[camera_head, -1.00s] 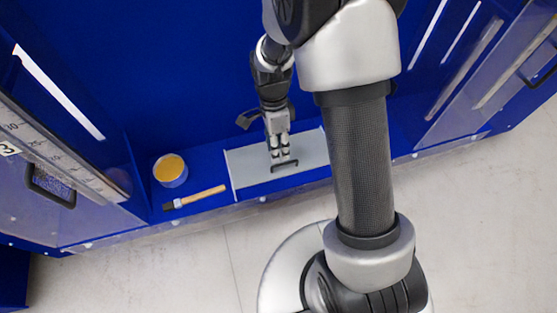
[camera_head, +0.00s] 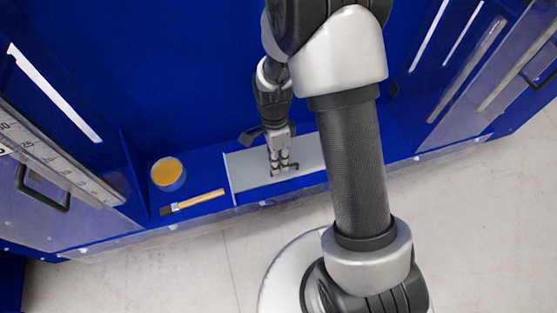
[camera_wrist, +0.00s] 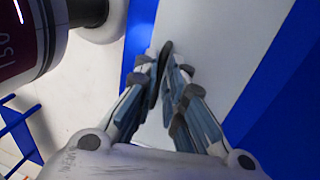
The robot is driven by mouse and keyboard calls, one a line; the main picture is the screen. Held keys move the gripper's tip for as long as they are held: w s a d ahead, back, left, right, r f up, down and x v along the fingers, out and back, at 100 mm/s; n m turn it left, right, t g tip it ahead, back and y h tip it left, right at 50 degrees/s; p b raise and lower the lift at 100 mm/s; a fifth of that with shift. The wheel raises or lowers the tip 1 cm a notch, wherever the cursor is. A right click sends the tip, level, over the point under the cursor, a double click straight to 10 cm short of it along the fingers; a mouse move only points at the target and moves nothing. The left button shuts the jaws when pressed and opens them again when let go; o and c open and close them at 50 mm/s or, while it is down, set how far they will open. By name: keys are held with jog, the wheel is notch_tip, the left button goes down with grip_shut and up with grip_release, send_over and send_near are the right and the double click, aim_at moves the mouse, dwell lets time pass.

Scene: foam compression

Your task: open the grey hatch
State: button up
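The grey hatch (camera_head: 248,172) is a flat light panel in the blue ledge, lying closed as far as I can see. It also shows in the wrist view (camera_wrist: 222,40). Its black bar handle (camera_head: 295,167) is near the front edge and partly hidden by my fingers. My gripper (camera_head: 279,170) is at the handle, pointing down. In the wrist view my fingers (camera_wrist: 163,82) stand on both sides of the dark handle (camera_wrist: 165,55), with little gap near the tips. I cannot tell whether they press on it.
A round container with yellow-orange content (camera_head: 167,172) and a wooden-handled brush (camera_head: 195,202) lie left of the hatch. Blue walls enclose the ledge at the back. A clear panel with a black handle (camera_head: 43,190) is at the left. Pale floor lies in front.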

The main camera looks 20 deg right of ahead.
grip_shut()
dwell(0.3)
jog(key=shift+c, duration=0.6)
grip_release()
jog(key=shift+s, duration=0.1)
jog(key=o, duration=0.6)
jog(key=shift+f, duration=0.1)
jog(key=shift+o, duration=0.2)
jog(key=shift+w+r, duration=0.25)
jog(key=shift+r, duration=0.2)
notch_tip(320, 180, up, 11)
jog(key=w, duration=0.2)
